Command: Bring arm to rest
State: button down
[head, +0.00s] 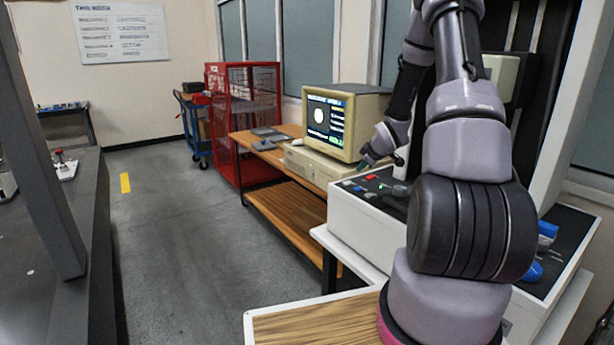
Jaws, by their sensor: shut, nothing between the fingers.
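My arm rises at the right of the head view, bends above the top edge, and comes back down. My gripper (370,160) is at its lower end, pointing down and left. It is shut and holds nothing. I cannot tell the exact gap between the gripper and the console. The upper bend of the arm is out of frame.
A wooden bench (275,150) carries the monitor. A red cage cabinet (243,120) and a blue cart (196,125) stand beyond it. A dark machine bed with a slanted post (45,160) is at left. The grey floor (170,230) between is clear.

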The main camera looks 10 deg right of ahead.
jog(key=s+a+r+m+h, duration=0.1)
jog(key=s+a+r+m, duration=0.1)
jog(key=s+r, duration=0.35)
jog(key=s+a+r+m+g, duration=0.1)
jog(key=s+a+r+m, duration=0.1)
jog(key=r, duration=0.7)
jog(key=s+a+r+m+h, duration=0.1)
jog(key=s+a+r+m, duration=0.2)
jog(key=r, duration=0.4)
jog(key=s+a+r+m+y, duration=0.1)
jog(key=s+a+r+m, duration=0.1)
jog(key=s, duration=0.6)
jog(key=s+a+r+m+y, duration=0.1)
jog(key=s+a+r, duration=0.3)
jog(key=s, duration=0.4)
jog(key=s+a+r+m+g+y, duration=0.1)
jog(key=s+a+r+m+y, duration=0.1)
jog(key=s+a, duration=0.3)
jog(key=s+r+m, duration=0.1)
jog(key=s, duration=0.3)
jog(key=shift+a, duration=0.35)
jog(key=shift+d, duration=0.1)
